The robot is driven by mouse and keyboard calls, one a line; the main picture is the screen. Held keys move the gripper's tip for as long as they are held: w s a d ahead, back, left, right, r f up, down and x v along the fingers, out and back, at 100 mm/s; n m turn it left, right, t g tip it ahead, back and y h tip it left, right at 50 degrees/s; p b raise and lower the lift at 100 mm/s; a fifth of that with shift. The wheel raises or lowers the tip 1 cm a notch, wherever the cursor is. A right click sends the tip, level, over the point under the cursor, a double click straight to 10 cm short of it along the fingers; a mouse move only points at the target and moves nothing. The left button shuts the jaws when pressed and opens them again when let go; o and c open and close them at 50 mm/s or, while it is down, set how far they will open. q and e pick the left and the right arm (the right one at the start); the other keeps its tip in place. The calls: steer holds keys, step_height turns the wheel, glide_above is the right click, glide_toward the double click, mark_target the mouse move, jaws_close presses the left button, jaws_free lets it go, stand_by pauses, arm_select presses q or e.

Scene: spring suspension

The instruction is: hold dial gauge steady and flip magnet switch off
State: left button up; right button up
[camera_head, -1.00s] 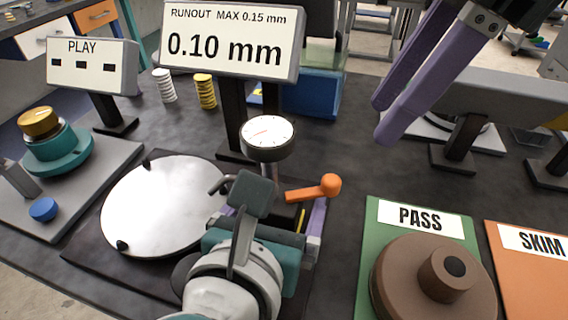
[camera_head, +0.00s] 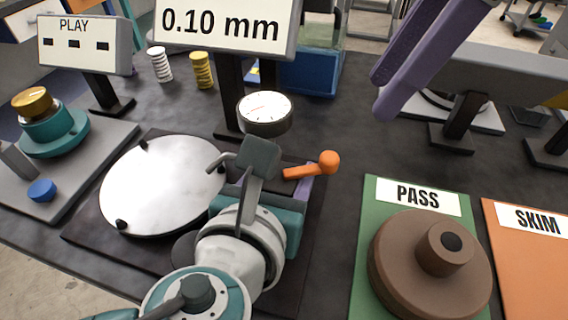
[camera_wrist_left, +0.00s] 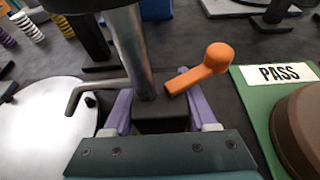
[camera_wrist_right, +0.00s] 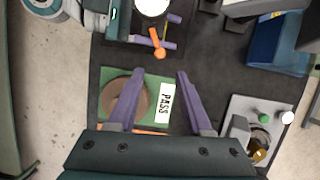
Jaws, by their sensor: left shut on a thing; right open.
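The dial gauge (camera_head: 264,112) has a white round face and stands upright on a post beside the silver disc. Its dark base block (camera_wrist_left: 160,112) and metal post (camera_wrist_left: 132,50) show in the left wrist view. My left gripper (camera_wrist_left: 160,118) is shut on the gauge base, one purple finger on each side. The orange switch lever (camera_head: 312,166) points right from the base; it also shows in the left wrist view (camera_wrist_left: 200,68) and right wrist view (camera_wrist_right: 157,43). My right gripper (camera_wrist_right: 158,80) is open and empty, raised to the right of the gauge, above the PASS pad.
A silver disc (camera_head: 165,192) lies left of the gauge. The green PASS pad (camera_head: 366,225) holds a brown hub (camera_head: 420,275); the orange SKIM pad (camera_head: 510,275) is beside it. A display (camera_head: 225,25) reading 0.10 mm stands behind. Bare dark table lies between gauge and PASS pad.

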arm_select(q)
jaws_close()
